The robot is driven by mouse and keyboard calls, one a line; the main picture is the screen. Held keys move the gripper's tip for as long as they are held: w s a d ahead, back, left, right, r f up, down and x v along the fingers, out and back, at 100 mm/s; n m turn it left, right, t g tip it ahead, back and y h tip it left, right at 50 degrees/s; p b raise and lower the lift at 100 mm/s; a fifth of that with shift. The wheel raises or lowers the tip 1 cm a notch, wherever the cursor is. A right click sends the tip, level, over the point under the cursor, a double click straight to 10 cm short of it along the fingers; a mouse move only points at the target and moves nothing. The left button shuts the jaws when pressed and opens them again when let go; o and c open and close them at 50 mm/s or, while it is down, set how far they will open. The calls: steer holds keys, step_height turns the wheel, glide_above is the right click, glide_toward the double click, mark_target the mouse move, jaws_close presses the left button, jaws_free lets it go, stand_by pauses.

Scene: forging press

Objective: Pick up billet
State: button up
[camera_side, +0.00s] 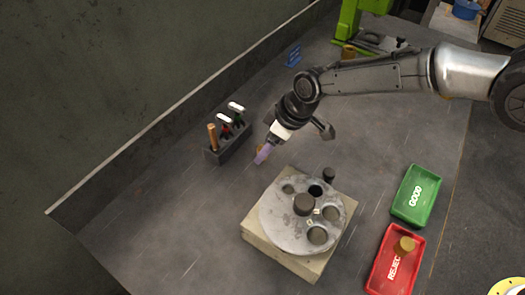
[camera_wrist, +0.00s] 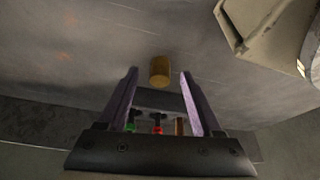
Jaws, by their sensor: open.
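A brass-coloured cylindrical billet (camera_wrist: 159,70) shows in the wrist view between and just past the tips of my gripper's two purple fingers. My gripper (camera_wrist: 159,74) is open, with clear space on both sides of the billet in that view. In the side view my gripper (camera_side: 263,155) points down over the table, left of the round die plate. Only a small brown edge of the billet (camera_side: 259,148) shows there, mostly hidden by the fingers. I cannot tell how far the fingertips are from it.
A tool rack (camera_side: 226,144) stands close on the left. The round die plate (camera_side: 287,231) on its pale block is at front right. A green GOOD tray (camera_side: 408,211) and a red REJECT tray (camera_side: 384,274) holding a brass cylinder (camera_side: 404,245) lie right. The front-left table is clear.

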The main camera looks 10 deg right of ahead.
steer(key=shift+w+a+f, duration=0.15)
steer(key=shift+a+f, duration=0.1)
steer(key=shift+f, duration=0.4)
jaws_close()
